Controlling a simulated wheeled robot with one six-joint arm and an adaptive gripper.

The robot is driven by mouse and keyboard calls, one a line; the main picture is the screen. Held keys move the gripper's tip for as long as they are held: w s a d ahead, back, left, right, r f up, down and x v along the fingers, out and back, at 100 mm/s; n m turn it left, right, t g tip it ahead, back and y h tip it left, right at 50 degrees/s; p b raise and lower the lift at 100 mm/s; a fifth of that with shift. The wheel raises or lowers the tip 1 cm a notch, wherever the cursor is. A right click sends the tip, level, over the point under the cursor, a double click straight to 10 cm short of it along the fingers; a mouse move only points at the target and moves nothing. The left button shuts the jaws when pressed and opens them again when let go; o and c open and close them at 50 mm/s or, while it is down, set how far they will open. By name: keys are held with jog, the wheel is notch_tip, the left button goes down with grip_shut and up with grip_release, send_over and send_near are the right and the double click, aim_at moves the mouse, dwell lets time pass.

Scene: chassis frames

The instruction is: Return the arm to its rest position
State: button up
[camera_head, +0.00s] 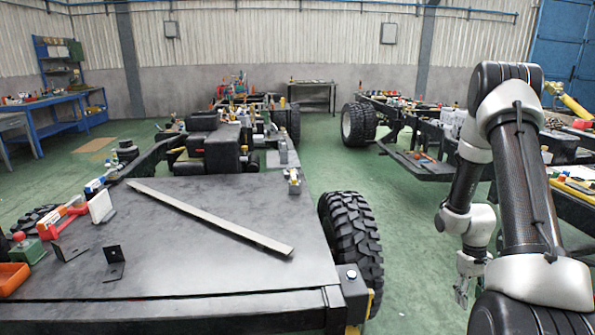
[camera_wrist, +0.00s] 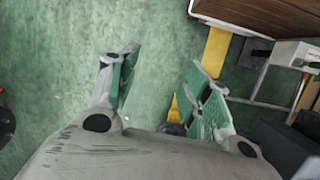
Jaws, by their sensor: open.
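My arm stands at the right of the head view, folded with its forearm hanging down. My gripper (camera_head: 463,290) points downward at the lower right, beside the right chassis and above the green floor. In the wrist view my gripper (camera_wrist: 165,85) has its two fingers spread wide apart, with green inner pads. Nothing is between the fingers except the view of the floor (camera_wrist: 65,60).
A dark flat chassis deck (camera_head: 150,225) with a long metal strip (camera_head: 210,217) fills the left front. A large tyre (camera_head: 352,240) stands at its right corner. Another chassis (camera_head: 425,165) is behind my arm. Green floor (camera_head: 415,270) between them is clear.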

jog(key=s+a+r+t, duration=0.2)
jog(key=s+a+r, duration=0.3)
jog(key=r, duration=0.8)
jog(key=s+a+r+t, duration=0.3)
jog(key=s+a+r, duration=0.2)
jog(key=r, duration=0.8)
jog(key=s+a+r+t, duration=0.2)
jog(key=s+a+r, duration=0.3)
jog(key=a+r, duration=0.5)
notch_tip(320, 180, up, 4)
jog(key=shift+s+f+n+y, duration=0.1)
jog(key=shift+s+n+y, duration=0.2)
jog(key=shift+s+n, duration=0.1)
